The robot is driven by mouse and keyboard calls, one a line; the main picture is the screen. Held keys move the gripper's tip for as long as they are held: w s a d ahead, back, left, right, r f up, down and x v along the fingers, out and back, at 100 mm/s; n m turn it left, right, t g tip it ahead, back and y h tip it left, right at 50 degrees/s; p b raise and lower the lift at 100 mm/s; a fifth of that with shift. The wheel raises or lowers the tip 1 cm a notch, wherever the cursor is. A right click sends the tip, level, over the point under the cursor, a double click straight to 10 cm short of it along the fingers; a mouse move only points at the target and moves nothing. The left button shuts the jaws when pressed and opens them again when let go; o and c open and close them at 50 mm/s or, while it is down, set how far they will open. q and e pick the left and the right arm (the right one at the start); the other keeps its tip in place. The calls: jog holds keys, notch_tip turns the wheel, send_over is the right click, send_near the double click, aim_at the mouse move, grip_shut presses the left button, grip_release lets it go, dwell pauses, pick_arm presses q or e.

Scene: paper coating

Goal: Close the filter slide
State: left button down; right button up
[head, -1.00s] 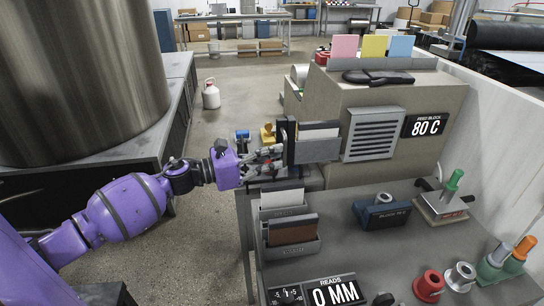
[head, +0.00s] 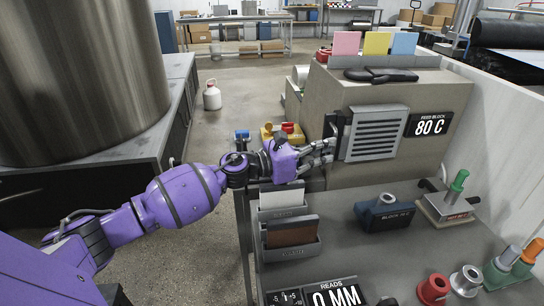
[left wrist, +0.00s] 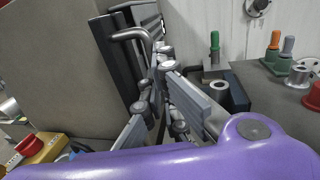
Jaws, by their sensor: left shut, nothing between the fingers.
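The filter slide (head: 338,128) shows as a narrow dark front with a handle, close against the left side of the machine beside its louvred grille (head: 376,133). In the left wrist view the dark slide front (left wrist: 118,62) and its grey bar handle (left wrist: 130,36) stand upright ahead of the fingers. My left gripper (head: 326,152) is shut and empty, just below and beside the slide's handle. Its fingers also show in the left wrist view (left wrist: 158,78). I cannot tell whether the fingertips touch the slide. My right gripper is out of view.
The beige machine (head: 400,95) carries an 80 C display (head: 429,125). Below my left gripper is a card rack (head: 291,247). A blue block (head: 384,213) and a green-handled tool (head: 456,190) stand on the grey bench. A yellow box with red top (head: 283,133) lies behind the wrist.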

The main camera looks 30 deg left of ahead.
pick_arm(q)
jog(key=x, duration=0.3)
jog(key=shift+d, duration=0.45)
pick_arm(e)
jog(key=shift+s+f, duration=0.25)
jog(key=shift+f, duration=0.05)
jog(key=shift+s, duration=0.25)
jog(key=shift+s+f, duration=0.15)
